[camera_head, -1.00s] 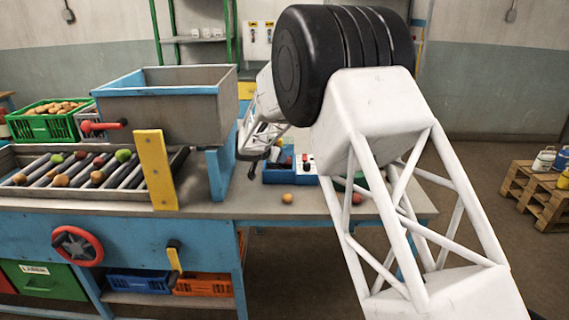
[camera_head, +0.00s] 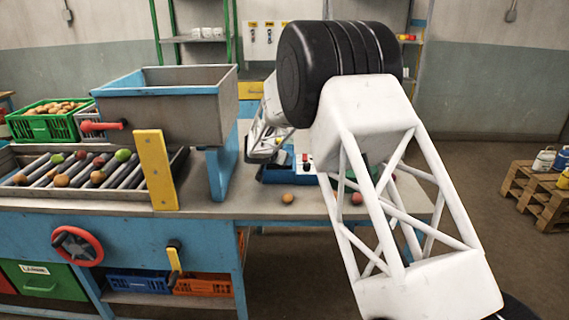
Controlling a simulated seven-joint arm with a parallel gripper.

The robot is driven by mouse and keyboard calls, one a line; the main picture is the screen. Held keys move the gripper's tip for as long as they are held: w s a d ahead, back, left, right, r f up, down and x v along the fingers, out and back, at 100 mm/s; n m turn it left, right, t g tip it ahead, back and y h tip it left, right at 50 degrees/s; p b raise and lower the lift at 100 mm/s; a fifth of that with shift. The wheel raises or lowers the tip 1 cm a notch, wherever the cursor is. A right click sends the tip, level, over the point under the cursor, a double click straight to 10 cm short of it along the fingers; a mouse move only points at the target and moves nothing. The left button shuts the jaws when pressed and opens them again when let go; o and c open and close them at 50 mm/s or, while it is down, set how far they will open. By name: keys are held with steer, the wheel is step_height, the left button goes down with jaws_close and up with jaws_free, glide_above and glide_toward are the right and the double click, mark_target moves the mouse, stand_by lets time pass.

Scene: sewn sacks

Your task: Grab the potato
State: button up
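A small round orange-brown item (camera_head: 287,198), which looks like a potato, lies on the bench top near its front edge. A redder round item (camera_head: 357,198) lies further right, partly behind my arm's white lattice link. More potatoes (camera_head: 62,107) fill the green crate at the far left. My gripper end (camera_head: 262,156) is at the back of the bench, beyond and left of the orange-brown item and apart from it. It is small and partly covered by my own arm, so its fingers and anything between them cannot be made out.
A blue tray (camera_head: 279,173) sits on the bench below my gripper end. A metal hopper (camera_head: 165,108) and a roller table (camera_head: 90,170) with several round items stand left. A yellow post (camera_head: 155,170) rises at the roller table's right end. A wooden pallet (camera_head: 535,195) stands at right.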

steer(key=shift+w+d, duration=0.1)
steer(key=shift+f, duration=0.1)
stand_by(0.5)
steer(key=c, duration=0.6)
step_height(320, 180, up, 18)
stand_by(0.6)
steer(key=shift+d, duration=0.1)
stand_by(0.5)
